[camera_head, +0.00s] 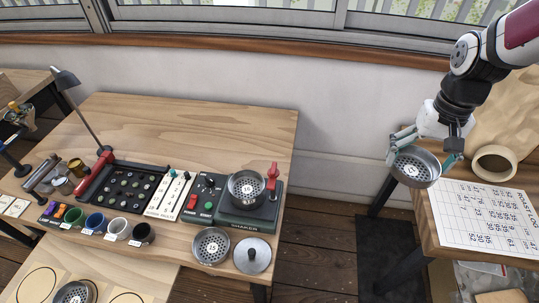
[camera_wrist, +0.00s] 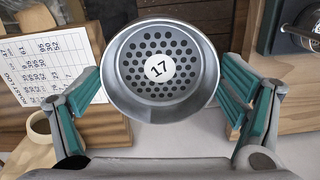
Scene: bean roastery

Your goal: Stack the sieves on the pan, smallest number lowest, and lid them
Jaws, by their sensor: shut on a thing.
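My gripper (camera_head: 424,158) is shut on the sieve numbered 17 (camera_wrist: 161,69), a grey metal bowl with a perforated floor. In the head view this sieve (camera_head: 416,173) is held in the air by the right table, with teal fingers on both sides. On the shaker (camera_head: 236,222) sits a perforated sieve (camera_head: 247,190) with a white label too small to read; any pan beneath it is hidden. The sieve numbered 15 (camera_head: 211,246) lies on the table in front of the shaker. The lid (camera_head: 252,256), a flat disc with a knob, lies to its right.
Another round metal piece (camera_head: 74,293) sits at the bottom left between marked circles. Several coloured cups (camera_head: 117,228), a bean tray (camera_head: 128,186) and a lamp (camera_head: 85,110) occupy the left table. The right table holds a number chart (camera_head: 485,215) and a tape roll (camera_head: 494,163).

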